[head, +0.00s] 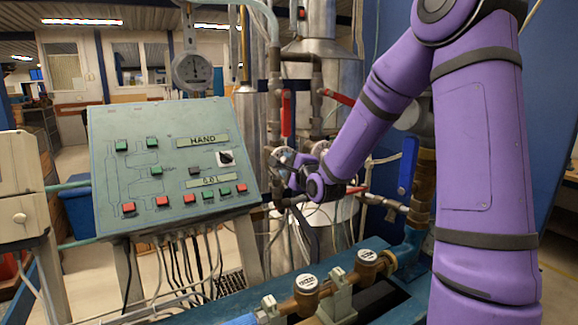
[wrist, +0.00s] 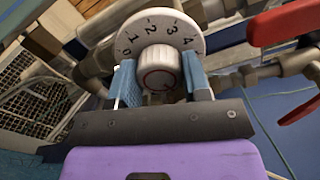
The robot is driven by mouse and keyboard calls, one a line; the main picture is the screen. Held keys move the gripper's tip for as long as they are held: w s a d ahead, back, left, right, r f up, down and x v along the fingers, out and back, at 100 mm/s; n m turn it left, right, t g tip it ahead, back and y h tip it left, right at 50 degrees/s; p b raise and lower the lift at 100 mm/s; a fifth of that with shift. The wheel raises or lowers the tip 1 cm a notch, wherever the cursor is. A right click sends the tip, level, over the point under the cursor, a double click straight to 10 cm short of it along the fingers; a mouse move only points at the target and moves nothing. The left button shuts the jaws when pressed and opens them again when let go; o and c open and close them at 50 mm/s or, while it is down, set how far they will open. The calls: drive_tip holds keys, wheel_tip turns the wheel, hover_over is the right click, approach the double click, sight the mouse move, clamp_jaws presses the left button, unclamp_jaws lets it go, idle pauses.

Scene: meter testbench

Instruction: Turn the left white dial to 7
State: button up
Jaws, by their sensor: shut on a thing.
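The white dial (wrist: 160,28) fills the top middle of the wrist view, with a round white knob (wrist: 159,60) at its centre. The numbers 1, 2, 3 and 4 show along its upper rim, with part of a 0 at the left. The lower rim is hidden, and 7 is not visible. My gripper (wrist: 160,76) has one blue finger on each side of the knob and is shut on it. In the head view my gripper (head: 293,170) is among the pipes right of the panel, where the dial is hard to make out.
A red valve handle (wrist: 285,22) lies close to the right of the dial. A sloped control panel (head: 130,175) with red and green buttons stands left of my gripper. A blue handle (head: 408,165) and brass water meters (head: 307,293) are nearby.

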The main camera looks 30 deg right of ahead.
drive_tip(key=shift+f, duration=0.1)
idle(0.5)
drive_tip(key=o, duration=0.9)
drive_tip(key=shift+s, duration=0.1)
